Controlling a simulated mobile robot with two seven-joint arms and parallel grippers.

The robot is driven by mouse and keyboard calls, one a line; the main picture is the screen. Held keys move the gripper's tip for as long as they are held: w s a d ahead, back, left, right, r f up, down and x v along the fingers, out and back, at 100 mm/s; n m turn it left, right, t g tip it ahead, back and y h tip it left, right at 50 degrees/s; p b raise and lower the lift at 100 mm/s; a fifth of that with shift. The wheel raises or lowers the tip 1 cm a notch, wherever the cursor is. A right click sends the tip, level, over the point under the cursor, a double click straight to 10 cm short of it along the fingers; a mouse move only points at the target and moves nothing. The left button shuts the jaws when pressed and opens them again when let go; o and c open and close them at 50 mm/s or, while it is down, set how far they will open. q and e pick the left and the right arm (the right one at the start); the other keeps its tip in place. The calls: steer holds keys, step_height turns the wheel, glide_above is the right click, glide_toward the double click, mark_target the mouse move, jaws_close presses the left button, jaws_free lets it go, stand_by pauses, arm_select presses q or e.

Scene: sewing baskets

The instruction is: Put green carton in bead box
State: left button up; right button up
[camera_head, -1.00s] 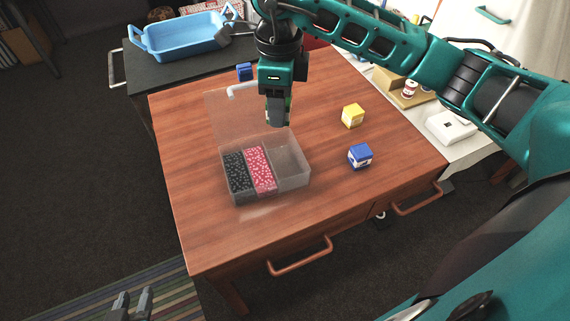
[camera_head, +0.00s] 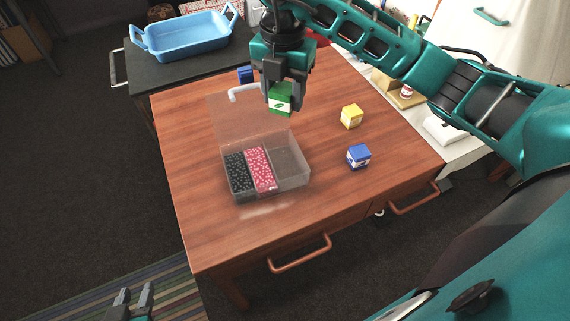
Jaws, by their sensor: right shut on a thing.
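The green carton (camera_head: 281,98), with a white label, is held between the fingers of my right gripper (camera_head: 283,95). It hangs above the table, behind the bead box in the picture. The clear bead box (camera_head: 298,182) stands on the wooden table with its see-through lid raised at the back. Its left compartment holds black beads (camera_head: 238,172) and its middle one pink beads (camera_head: 260,168). The right compartment (camera_head: 288,160) looks empty. My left gripper (camera_head: 132,301) is low at the bottom left, away from the table, its fingers apart and empty.
A yellow carton (camera_head: 351,116) and a blue carton (camera_head: 358,156) stand on the table (camera_head: 200,235) to the right of the box. Another blue carton (camera_head: 245,75) is at the back left. A blue basin (camera_head: 187,40) sits on a dark side table. The table front is clear.

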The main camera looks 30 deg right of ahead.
steer(key=m, duration=0.4)
steer(key=shift+w+d+r+m, duration=0.1)
steer(key=shift+d+r+m, duration=0.1)
steer(key=shift+m, duration=0.1)
steer(key=shift+f, duration=0.15)
glide_above(285, 167)
steer(key=shift+m, duration=0.3)
step_height(285, 167, down, 16)
steer(key=shift+r+b, duration=0.1)
steer(key=shift+b, duration=0.25)
steer(key=shift+f, duration=2)
